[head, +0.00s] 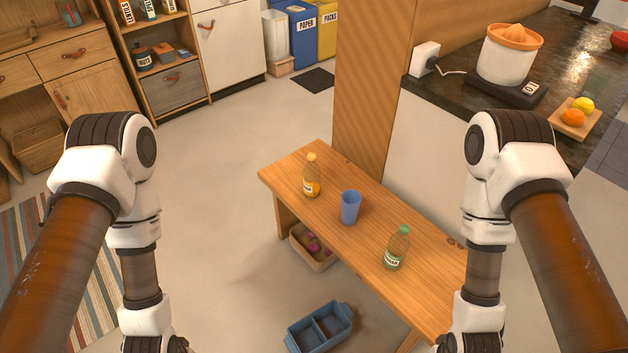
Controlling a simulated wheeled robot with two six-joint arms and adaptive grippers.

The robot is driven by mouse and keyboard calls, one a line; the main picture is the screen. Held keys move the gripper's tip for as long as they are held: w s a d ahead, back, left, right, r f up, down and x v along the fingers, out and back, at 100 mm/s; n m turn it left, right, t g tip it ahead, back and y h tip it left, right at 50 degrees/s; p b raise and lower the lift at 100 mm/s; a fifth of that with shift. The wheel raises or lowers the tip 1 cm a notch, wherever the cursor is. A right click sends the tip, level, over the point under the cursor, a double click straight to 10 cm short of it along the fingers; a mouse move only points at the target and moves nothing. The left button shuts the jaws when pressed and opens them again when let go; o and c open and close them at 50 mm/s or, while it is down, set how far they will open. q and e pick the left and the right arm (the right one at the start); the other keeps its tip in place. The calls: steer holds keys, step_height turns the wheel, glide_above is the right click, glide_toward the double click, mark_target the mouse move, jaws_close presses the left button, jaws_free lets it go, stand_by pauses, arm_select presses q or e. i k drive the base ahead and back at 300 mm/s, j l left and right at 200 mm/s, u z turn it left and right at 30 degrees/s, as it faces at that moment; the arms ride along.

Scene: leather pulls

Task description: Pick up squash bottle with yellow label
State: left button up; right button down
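A bottle with a yellow-orange cap (312,175) stands upright near the far left end of the wooden bench. It holds a little orange liquid low down, and its small label looks pale with dark print. A second bottle with a green cap (397,247) stands upright nearer on the bench, with a pale and green label. Which label counts as yellow is hard to tell at this size. My two arms hang down at the left and right, apart from both bottles. Their grippers are cut off by the bottom edge, so the fingertips are hidden.
A blue cup (350,207) stands between the bottles on the bench (290,163). A wooden post (372,90) rises behind the bench. A basket (313,250) sits under it, and a blue divided tray (320,328) lies on the floor in front. Open floor lies left of the bench.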

mark_target(311, 171)
steer(key=i+j, duration=0.15)
steer(key=j, duration=0.3)
steer(key=i+j+z, duration=0.15)
steer(key=j, duration=0.25)
steer(key=i+j+z, duration=0.1)
steer(key=i+j, duration=0.35)
steer(key=j, duration=0.2)
steer(key=i+j+z, duration=0.15)
steer(key=j, duration=0.2)
steer(key=i+j, duration=0.25)
steer(key=i+j+z, duration=0.15)
steer(key=j, duration=0.3)
steer(key=i+j+z, duration=0.1)
steer(key=i+j, duration=0.15)
steer(key=j, duration=0.1)
